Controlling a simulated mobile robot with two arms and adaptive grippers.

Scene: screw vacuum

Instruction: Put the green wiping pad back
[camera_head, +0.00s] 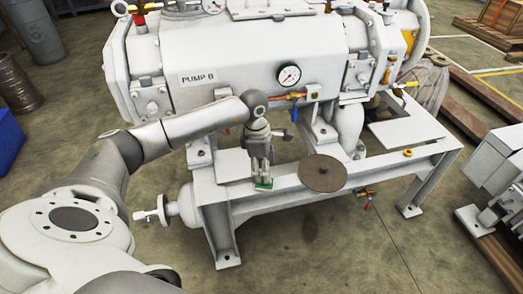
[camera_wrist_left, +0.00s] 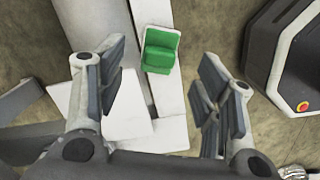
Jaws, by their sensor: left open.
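The green wiping pad (camera_head: 264,184) lies on the front rail of the white pump frame (camera_head: 288,184). It also shows in the left wrist view (camera_wrist_left: 160,50) as a green block with a raised part, on a pale strip. My left gripper (camera_head: 262,172) points down over the rail, just behind the pad in the head view. In the left wrist view the two fingers (camera_wrist_left: 160,85) are wide apart with nothing between them. The pad lies beyond the fingertips, near the middle of the gap. Whether any finger touches it cannot be told. My right gripper is not in view.
A round brown disc (camera_head: 323,173) lies on the rail to the right of the pad. A small brass fitting (camera_head: 407,153) sits further right. The white pump body (camera_head: 240,65) with its gauge (camera_head: 289,76) stands behind my left arm. Clear floor (camera_head: 330,245) lies in front.

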